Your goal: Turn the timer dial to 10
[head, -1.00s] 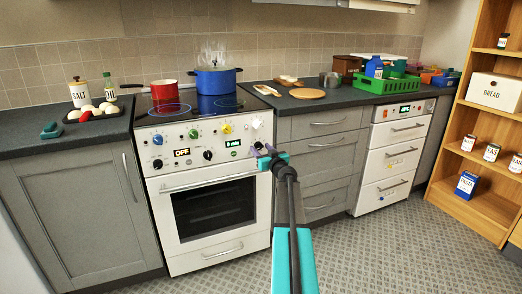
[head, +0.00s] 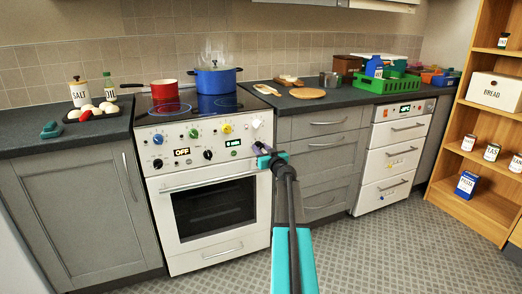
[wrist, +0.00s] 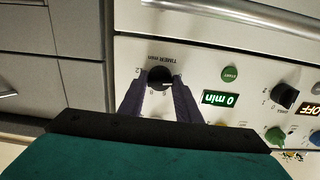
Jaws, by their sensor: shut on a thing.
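The timer dial (wrist: 160,76) is a black knob on the white stove panel, under an upside-down TIMER label in the wrist view. A white mark shows on its face. My gripper (wrist: 159,87) is shut on the dial, one finger on either side. In the head view my gripper (head: 263,151) is at the panel's right end and hides most of the dial. The green timer display (wrist: 219,99) reads a single digit and "min"; it looks like 0 or 8, too blurred to be sure. It also shows in the head view (head: 232,142).
A green START button (wrist: 230,73) is beside the display. Other knobs (wrist: 285,95) and an OFF display (wrist: 311,108) are further along. The oven handle (head: 209,184) runs below the panel. A red pot (head: 165,89) and blue pot (head: 215,81) stand on the cooktop.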

